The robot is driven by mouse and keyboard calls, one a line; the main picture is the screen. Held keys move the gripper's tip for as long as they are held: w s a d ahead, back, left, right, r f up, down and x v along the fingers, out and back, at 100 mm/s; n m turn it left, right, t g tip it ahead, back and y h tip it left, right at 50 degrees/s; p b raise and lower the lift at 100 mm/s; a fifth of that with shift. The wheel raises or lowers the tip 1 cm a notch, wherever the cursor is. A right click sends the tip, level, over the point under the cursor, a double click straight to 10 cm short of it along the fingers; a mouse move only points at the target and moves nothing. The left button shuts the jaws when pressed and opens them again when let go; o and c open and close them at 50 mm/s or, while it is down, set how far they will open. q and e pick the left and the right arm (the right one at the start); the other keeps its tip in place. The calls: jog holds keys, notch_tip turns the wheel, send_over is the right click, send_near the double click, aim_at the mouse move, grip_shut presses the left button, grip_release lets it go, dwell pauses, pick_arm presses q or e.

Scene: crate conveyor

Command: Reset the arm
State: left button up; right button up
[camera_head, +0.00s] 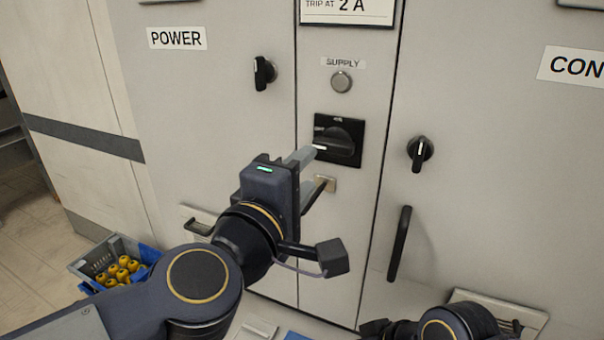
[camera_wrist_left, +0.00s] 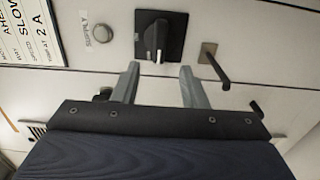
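My left gripper (camera_head: 316,168) is raised in front of the cabinet, its two grey fingers spread apart with nothing between them. It also shows open in the left wrist view (camera_wrist_left: 160,68). The fingertips point at the cabinet near the black rotary switch (camera_head: 338,138), which also shows beyond them in the left wrist view (camera_wrist_left: 160,36). Whether a fingertip touches the switch I cannot tell. Part of my right arm (camera_head: 450,326) shows at the bottom right; its fingers are not visible.
The cabinet has knobs on the POWER door (camera_head: 263,73) and right door (camera_head: 419,152), and a black handle (camera_head: 399,243).

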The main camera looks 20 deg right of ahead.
pick_arm(q)
jog(key=w+a+f+m+y, duration=0.1)
jog(key=a+f+m, duration=0.15)
jog(key=a, duration=0.45)
jog(key=a+f+m+g+y, duration=0.1)
jog(key=a+f, duration=0.3)
jog(key=a, duration=0.4)
jog(key=w+a+f+m+y, duration=0.1)
jog(key=a+f+m+y, duration=0.1)
jog(key=a+f, duration=0.35)
jog(key=s+a+f+g+y, duration=0.5)
jog(key=s+a+f+y, duration=0.1)
jog(key=s+a+f, duration=0.8)
jog(key=a+f+m, duration=0.1)
jog(key=a+f, duration=0.1)
jog(key=a, duration=0.2)
jog(key=shift+w, duration=0.1)
